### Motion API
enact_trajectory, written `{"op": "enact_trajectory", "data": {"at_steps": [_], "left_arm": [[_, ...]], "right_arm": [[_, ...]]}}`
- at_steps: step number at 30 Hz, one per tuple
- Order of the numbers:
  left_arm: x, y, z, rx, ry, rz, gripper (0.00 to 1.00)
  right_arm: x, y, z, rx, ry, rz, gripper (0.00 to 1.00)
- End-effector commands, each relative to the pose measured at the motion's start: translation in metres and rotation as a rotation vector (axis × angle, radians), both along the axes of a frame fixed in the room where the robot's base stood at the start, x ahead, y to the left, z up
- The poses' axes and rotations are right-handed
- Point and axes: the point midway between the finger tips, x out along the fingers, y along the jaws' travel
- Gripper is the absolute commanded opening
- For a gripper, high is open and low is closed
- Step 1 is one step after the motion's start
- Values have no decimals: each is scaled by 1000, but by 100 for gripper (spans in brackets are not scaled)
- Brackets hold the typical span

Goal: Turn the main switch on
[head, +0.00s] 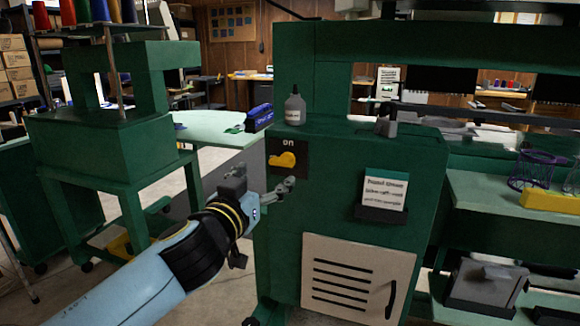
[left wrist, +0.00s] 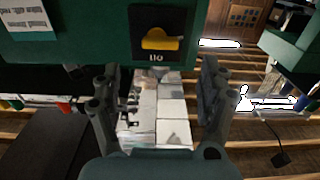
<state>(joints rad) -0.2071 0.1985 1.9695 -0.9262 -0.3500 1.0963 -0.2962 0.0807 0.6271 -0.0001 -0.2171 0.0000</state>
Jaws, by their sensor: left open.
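The main switch is a yellow knob (head: 282,160) on a dark plate (head: 301,170), at the upper left of the green machine's front. The word "on" stands above the knob, which lies roughly sideways. The left wrist view shows the knob (left wrist: 160,40) upside down, with the lettering below it. My left gripper (head: 262,183) is open and empty, just below and in front of the switch. In the left wrist view its two fingers (left wrist: 160,72) stand apart, with the knob beyond the gap between them. No contact with the knob is visible. My right gripper is not in view.
A grey bottle (head: 295,108) and a blue object (head: 260,117) stand near the machine's top left. A small sign (head: 384,190) and a pale vented door (head: 357,275) are on its front. Another green machine (head: 115,140) stands at left, with floor between.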

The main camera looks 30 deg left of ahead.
Motion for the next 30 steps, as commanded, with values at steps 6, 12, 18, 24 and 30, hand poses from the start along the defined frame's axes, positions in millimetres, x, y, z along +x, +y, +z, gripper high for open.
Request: {"op": "enact_trajectory", "data": {"at_steps": [6,12,18,24,30], "left_arm": [[45,11,3,-1,-1,1,77],[74,18,2,0,0,0,77],[84,20,0,-1,1,0,77],[84,20,0,0,1,-1,77],[84,20,0,0,1,-1,53]], "right_arm": [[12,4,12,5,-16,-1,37],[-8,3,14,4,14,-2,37],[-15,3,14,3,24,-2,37],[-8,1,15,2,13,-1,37],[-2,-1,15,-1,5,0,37]]}}
